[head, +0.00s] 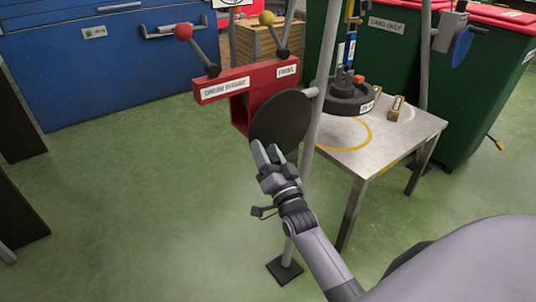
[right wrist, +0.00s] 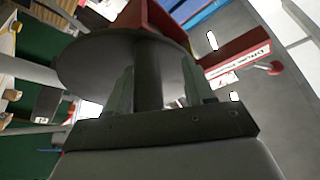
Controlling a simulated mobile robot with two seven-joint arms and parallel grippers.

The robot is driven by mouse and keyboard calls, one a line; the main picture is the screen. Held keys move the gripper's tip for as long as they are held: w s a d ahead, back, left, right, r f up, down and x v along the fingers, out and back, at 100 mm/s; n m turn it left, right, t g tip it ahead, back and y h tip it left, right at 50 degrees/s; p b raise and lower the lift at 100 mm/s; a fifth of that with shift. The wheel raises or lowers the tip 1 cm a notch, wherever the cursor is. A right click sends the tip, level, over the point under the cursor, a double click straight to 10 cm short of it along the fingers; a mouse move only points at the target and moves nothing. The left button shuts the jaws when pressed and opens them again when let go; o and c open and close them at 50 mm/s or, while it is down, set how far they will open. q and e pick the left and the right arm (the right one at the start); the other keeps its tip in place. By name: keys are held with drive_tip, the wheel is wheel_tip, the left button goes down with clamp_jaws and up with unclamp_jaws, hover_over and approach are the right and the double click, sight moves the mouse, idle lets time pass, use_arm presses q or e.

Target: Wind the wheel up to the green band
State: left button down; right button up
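The wheel is a dark disc (head: 281,122) on a grey post, beside a red lever box; it shows large in the right wrist view (right wrist: 90,62). My right gripper (head: 266,153) is at its lower front face. In the right wrist view its fingers (right wrist: 158,92) stand apart on either side of a dark grey handle (right wrist: 149,75) that sticks out from the wheel. A gap shows beside the handle, so the gripper looks open around it. I cannot make out a green band clearly. My left gripper is not in view.
The red box (head: 246,82) carries a red-knobbed and a yellow-knobbed lever. A metal table (head: 385,140) right of the post holds a dark round weight (head: 350,98) under a coloured upright. Green floor is clear at left.

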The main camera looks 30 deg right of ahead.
drive_tip(key=shift+s+d+f, duration=0.1)
drive_tip(key=shift+f, duration=0.1)
drive_tip(key=shift+s+f, duration=0.1)
drive_tip(key=shift+s, duration=0.15)
use_arm(q)
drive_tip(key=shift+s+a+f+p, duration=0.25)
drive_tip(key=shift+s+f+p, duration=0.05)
drive_tip(key=shift+p, duration=0.15)
use_arm(e)
drive_tip(key=v, duration=0.6)
drive_tip(key=shift+s, duration=0.2)
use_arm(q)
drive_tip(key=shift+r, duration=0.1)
use_arm(e)
drive_tip(key=shift+a, duration=0.2)
